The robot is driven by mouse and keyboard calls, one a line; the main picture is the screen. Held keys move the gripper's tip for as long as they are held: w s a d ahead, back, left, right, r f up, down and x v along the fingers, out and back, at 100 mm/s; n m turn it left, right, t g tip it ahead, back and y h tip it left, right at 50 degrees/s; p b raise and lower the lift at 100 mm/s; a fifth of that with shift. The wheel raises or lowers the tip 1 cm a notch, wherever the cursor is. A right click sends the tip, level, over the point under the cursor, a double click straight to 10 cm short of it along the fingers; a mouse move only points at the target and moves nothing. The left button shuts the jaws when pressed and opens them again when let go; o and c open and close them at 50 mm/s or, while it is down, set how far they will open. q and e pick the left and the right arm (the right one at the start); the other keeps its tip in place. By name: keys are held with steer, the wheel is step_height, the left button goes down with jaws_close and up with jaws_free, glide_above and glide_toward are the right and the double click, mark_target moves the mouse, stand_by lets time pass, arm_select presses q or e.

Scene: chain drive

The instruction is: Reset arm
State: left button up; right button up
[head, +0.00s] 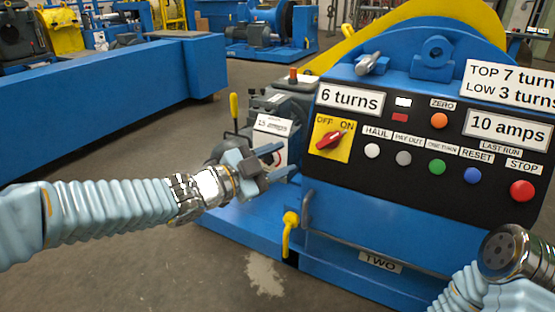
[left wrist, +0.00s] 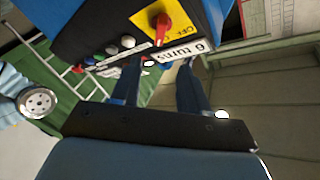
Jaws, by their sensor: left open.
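My left gripper (head: 283,162) reaches in from the left, its two fingers apart and nothing visible between them. It is beside the left edge of the black control panel (head: 350,172), below the yellow OFF/ON plate (head: 320,150). The red knob (head: 331,139) on that plate sits slanted, one end towards ON. In the left wrist view, the open fingers (left wrist: 160,88) show below the panel's "6 turns" label (left wrist: 182,50) and the red knob (left wrist: 158,24). My right arm shows at lower right, but its gripper does not show.
The panel carries HAUL, PAY OUT, ONE TURN, RESET and STOP buttons on a blue machine (head: 440,60). A long blue beam (head: 110,95) lies left; floor between is clear.

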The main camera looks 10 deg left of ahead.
arm_select(q)
step_height(320, 180, down, 29)
steer(key=s+a+n+g+y+p, duration=0.1)
steer(key=a+n+g+y+p, duration=0.1)
steer(key=n+g+y+p, duration=0.65)
steer(key=s+f+n+g, duration=0.2)
steer(key=s+f+n, duration=0.3)
steer(key=s+f, duration=0.2)
steer(key=s+f+n+g, duration=0.2)
steer(key=s+f+n, duration=0.2)
steer(key=s+f, duration=0.4)
steer(key=s, duration=0.4)
steer(key=shift+s+n, duration=0.25)
steer(key=shift+n, duration=0.1)
steer(key=shift+w+d+h, duration=0.1)
steer(key=shift+h, duration=0.25)
